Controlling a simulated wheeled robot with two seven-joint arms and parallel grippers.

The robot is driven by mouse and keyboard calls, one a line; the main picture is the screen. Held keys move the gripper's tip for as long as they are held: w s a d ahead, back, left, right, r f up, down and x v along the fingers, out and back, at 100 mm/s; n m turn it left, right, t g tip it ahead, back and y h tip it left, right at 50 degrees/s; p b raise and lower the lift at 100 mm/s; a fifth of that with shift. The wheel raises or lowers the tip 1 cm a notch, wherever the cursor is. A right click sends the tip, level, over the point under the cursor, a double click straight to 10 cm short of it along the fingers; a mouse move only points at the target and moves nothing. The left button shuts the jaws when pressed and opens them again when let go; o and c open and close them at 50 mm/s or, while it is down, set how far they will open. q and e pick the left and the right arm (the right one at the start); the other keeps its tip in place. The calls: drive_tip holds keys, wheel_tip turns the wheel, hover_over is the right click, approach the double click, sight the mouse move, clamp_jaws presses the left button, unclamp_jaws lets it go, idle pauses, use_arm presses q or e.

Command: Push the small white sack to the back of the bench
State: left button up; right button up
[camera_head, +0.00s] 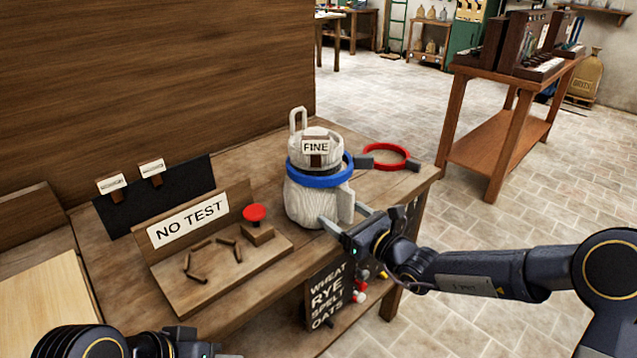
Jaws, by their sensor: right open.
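A whitish sack-like body (303,204) with a wood-like grain stands upright near the right end of the wooden bench (362,143). A blue ring (320,180) goes around its middle, and a "FINE" label (315,147) shows above the ring. My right gripper (345,218) is open at the body's lower front right, with its fingertips close to it; I cannot tell whether they touch. Nothing shows between its fingers. My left gripper (190,347) is only partly in view at the bottom edge, and its jaws cannot be made out.
A red ring (386,157) lies behind and right of the body. A board with a "NO TEST" sign (188,219), a red button (254,213) and short brown pieces is to the left. A wooden wall (150,80) stands behind. A "WHEAT RYE SPELT OATS" board (327,295) hangs in front.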

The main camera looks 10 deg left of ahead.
drive_tip(key=shift+x, duration=2.45)
drive_tip(key=shift+b+x, duration=0.35)
drive_tip(key=shift+x, duration=2.15)
drive_tip(key=shift+a, duration=0.1)
drive_tip(key=shift+x, duration=1.15)
drive_tip(key=shift+p+x, duration=0.35)
drive_tip(key=shift+x, duration=0.9)
drive_tip(key=shift+w, duration=0.1)
